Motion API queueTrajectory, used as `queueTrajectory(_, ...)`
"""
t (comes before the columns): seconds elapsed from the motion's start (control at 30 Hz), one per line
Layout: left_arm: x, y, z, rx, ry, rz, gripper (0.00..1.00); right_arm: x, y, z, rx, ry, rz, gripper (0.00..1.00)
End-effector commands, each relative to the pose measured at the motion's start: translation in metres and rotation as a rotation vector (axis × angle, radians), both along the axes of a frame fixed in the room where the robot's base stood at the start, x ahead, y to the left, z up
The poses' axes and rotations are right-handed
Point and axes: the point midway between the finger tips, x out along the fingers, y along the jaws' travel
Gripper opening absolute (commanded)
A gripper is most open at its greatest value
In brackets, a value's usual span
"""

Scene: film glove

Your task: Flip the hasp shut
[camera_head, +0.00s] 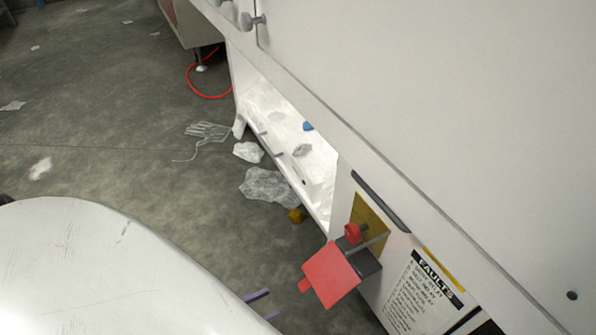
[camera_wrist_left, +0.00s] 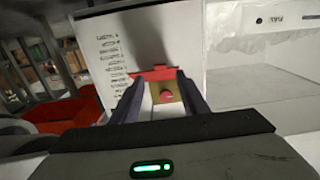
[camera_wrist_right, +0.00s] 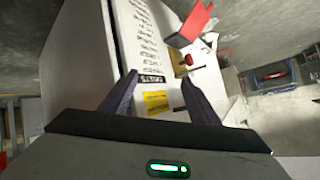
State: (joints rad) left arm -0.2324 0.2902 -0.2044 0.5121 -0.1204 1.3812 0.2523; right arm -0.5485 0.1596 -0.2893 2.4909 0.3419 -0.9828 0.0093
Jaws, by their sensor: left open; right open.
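The red hasp flap (camera_head: 331,273) stands out from the white cabinet front, swung away from the yellow plate (camera_head: 368,222). A red knob (camera_head: 352,233) sticks out of that plate. The flap's edge (camera_wrist_left: 158,73) shows ahead in the left wrist view, with the knob (camera_wrist_left: 167,96) below it. The flap (camera_wrist_right: 188,24) and knob (camera_wrist_right: 188,60) also show in the right wrist view. My left gripper (camera_head: 264,306) is open and empty, apart from the flap; only its fingertips show in the head view. My right gripper (camera_wrist_right: 158,80) is open and empty, facing the cabinet's label side.
A faults label (camera_head: 422,297) is on the cabinet right of the hasp. An open lower bay (camera_head: 290,150) holds small scraps. A film glove (camera_head: 208,131), crumpled film (camera_head: 268,186) and a yellow-brown piece (camera_head: 297,215) lie on the floor. A red cable (camera_head: 205,95) lies farther back.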

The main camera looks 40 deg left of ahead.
Motion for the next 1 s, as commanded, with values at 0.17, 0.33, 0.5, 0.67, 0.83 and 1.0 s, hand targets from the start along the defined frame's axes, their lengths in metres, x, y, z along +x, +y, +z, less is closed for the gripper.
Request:
queueTrajectory(0.17, 0.031, -0.014, 0.003, -0.003, -0.005, 0.000, 0.41, 0.000, -0.001, 0.000, -0.004, 0.003, 0.000, 0.56)
queueTrajectory(0.33, 0.060, -0.025, 0.002, -0.002, -0.004, 0.001, 0.41, 0.000, 0.000, 0.000, -0.004, 0.002, -0.001, 0.56)
queueTrajectory(0.5, 0.079, -0.033, 0.002, -0.002, -0.001, 0.001, 0.41, 0.000, 0.000, 0.001, 0.000, -0.001, 0.000, 0.56)
queueTrajectory(0.67, 0.086, -0.036, 0.001, 0.000, 0.000, 0.001, 0.41, 0.000, 0.000, 0.001, 0.003, -0.002, -0.001, 0.56)
queueTrajectory(0.83, 0.086, -0.036, 0.001, 0.000, 0.000, 0.001, 0.41, 0.000, 0.000, 0.001, 0.003, -0.002, -0.001, 0.56)
queueTrajectory(1.0, 0.086, -0.036, 0.001, 0.000, 0.000, 0.001, 0.24, 0.000, 0.000, 0.001, 0.003, -0.002, -0.001, 0.56)
